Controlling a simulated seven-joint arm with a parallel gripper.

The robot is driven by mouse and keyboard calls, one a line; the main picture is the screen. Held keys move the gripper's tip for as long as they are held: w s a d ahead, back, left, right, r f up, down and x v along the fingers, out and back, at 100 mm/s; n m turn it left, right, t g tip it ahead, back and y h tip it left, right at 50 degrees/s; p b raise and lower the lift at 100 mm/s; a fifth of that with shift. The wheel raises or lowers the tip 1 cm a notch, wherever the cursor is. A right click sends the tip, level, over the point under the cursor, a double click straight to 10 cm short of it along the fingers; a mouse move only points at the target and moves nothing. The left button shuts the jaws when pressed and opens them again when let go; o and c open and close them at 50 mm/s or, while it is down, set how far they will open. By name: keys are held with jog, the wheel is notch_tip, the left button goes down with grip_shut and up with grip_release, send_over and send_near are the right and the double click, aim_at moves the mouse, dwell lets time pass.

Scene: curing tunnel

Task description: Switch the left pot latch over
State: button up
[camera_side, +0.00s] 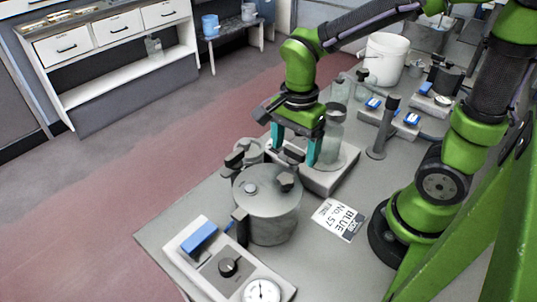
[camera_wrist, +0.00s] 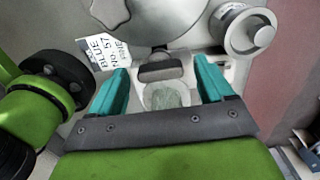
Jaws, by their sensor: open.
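A grey metal pot (camera_side: 268,216) with a lid stands on the grey table; its lid shows at the top of the wrist view (camera_wrist: 170,22). I cannot tell which is the left latch. My gripper (camera_side: 296,158) points down at the far side of the pot, its teal fingers apart. In the wrist view, a dark grey bar (camera_wrist: 160,73) at the pot's edge lies between the fingertips (camera_wrist: 161,66); contact cannot be told.
A glass bottle (camera_side: 334,138) stands on a pale base close behind my fingers. A control box (camera_side: 213,266) with a blue switch, black knob and dial stands in front of the pot. A printed card (camera_side: 340,219) lies right of it. A white bucket (camera_side: 383,60) stands farther back.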

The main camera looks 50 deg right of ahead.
jog(key=c, duration=1)
jog(key=shift+c, duration=0.2)
jog(key=shift+n, duration=0.4)
jog(key=n, duration=0.3)
jog(key=shift+n, duration=0.4)
jog(key=n, duration=1.3)
jog(key=shift+n, duration=0.3)
